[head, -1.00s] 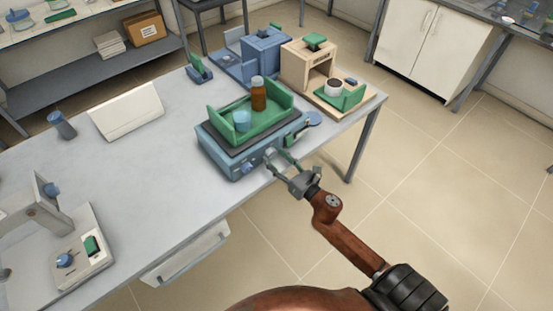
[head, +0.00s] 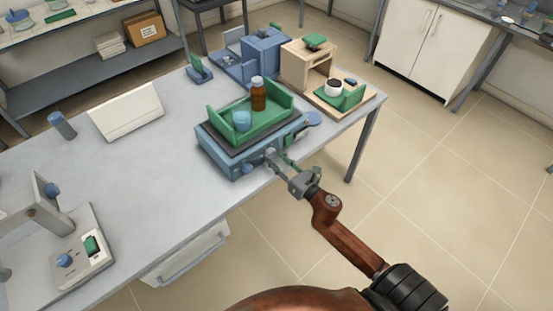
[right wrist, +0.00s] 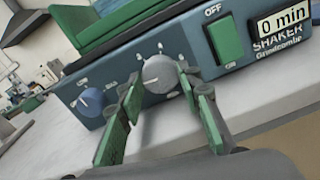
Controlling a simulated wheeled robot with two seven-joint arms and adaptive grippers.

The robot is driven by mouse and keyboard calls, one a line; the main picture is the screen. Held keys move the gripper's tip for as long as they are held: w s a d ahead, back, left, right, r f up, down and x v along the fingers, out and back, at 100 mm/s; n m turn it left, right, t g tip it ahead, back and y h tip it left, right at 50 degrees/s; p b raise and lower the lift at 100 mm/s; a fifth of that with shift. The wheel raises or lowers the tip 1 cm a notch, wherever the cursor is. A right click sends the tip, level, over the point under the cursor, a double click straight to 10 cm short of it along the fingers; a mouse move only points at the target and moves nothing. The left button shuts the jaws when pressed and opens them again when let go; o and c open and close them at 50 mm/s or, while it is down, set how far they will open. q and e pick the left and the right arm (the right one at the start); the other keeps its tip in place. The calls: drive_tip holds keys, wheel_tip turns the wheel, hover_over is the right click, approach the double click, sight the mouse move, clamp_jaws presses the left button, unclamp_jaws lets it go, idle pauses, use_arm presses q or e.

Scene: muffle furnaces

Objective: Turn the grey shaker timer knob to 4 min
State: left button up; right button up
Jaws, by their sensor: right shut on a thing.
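The blue-grey shaker (head: 231,160) stands near the table's edge. Its grey timer knob (right wrist: 160,74) shows in the right wrist view, ringed by pale marks, with its pointer line towards the lower left. My right gripper (head: 275,160) is at the shaker's front panel, and its green-padded fingers (right wrist: 158,88) are shut on the grey knob, one on each side. The display (right wrist: 283,20) reads 0 min. A blue knob (right wrist: 91,101) sits to the left of the grey knob. A green switch (right wrist: 226,42) marked OFF and ON sits to its right. My left gripper is not in view.
A wooden-coloured device (head: 310,68) and a blue device (head: 265,52) stand behind. Floor is free beyond the table's right edge.

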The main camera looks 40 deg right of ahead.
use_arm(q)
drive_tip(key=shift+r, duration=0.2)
use_arm(e)
drive_tip(key=shift+m, duration=0.3)
drive_tip(key=m+p, duration=0.2)
drive_tip(key=shift+r+m, duration=0.15)
drive_tip(key=shift+m, duration=0.25)
drive_tip(key=m+p, duration=0.2)
drive_tip(key=m, duration=0.1)
drive_tip(key=shift+m, duration=0.3)
drive_tip(key=m+p, duration=0.3)
drive_tip(key=m, duration=0.3)
drive_tip(key=shift+p, duration=0.4)
drive_tip(key=m+p, duration=0.3)
drive_tip(key=m, duration=0.1)
drive_tip(key=shift+m, duration=0.4)
use_arm(q)
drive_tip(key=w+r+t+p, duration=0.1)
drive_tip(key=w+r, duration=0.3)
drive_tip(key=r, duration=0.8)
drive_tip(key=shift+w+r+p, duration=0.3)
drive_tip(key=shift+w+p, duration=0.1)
drive_tip(key=shift+p, duration=0.3)
use_arm(e)
drive_tip(key=shift+m, duration=1.9)
drive_tip(key=shift+f, duration=0.2)
drive_tip(key=o, duration=1.2)
drive_tip(key=shift+c, duration=0.2)
